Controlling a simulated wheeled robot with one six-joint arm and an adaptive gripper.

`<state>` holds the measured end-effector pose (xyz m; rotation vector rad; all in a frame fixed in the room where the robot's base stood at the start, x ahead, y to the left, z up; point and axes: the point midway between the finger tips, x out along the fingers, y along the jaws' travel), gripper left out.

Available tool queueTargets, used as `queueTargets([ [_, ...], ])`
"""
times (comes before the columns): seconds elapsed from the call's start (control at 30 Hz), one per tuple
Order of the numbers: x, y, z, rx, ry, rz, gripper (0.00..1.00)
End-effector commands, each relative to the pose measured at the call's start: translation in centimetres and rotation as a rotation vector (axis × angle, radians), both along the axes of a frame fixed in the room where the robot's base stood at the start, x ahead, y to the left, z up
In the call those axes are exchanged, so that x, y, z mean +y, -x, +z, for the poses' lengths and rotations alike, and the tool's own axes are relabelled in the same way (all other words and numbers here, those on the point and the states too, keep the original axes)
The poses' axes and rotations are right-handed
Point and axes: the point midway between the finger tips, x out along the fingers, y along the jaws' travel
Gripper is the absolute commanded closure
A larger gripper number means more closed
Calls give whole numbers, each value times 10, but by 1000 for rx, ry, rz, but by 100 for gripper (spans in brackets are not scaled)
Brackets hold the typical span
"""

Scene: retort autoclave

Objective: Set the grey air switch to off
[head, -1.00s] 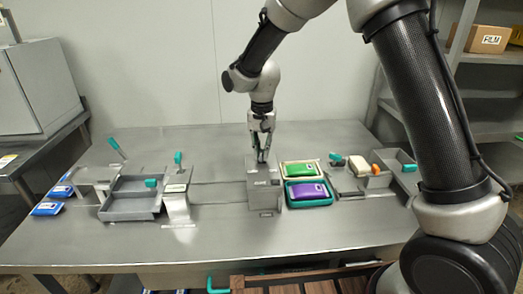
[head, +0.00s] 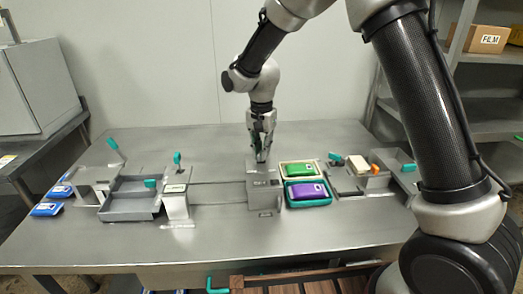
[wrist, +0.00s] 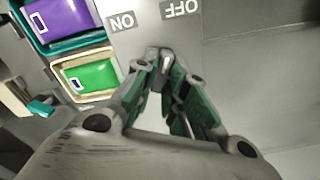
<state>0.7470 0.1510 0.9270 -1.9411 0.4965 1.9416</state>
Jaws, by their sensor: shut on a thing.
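The grey switch box (head: 264,191) stands on the steel table, left of the trays with the green and purple packs. In the wrist view its top face carries an ON label (wrist: 122,21) and an OFF label (wrist: 181,9). My gripper (head: 262,157) points down onto the box top. In the wrist view my gripper (wrist: 161,68) has its fingertips closed around the small grey air switch (wrist: 163,58), near the two labels. The fingers hide most of the switch, so its exact setting cannot be told.
A green pack (head: 300,171) and a purple pack (head: 306,191) lie in trays right beside the box. A grey open bin (head: 130,206) and several teal-handled fixtures stand at the left. More fixtures with teal handles stand at the right. The table front is clear.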

Motion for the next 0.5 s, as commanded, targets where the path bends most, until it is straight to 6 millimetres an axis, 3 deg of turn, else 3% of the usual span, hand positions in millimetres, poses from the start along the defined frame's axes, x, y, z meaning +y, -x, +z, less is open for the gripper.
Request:
queueTargets([
  [0.03, 0, -1, 1, -2, -1, -1, 81],
  [0.13, 0, -1, 1, -2, -1, -1, 65],
  [0.5, 0, 0, 5, -1, 0, 0, 65],
])
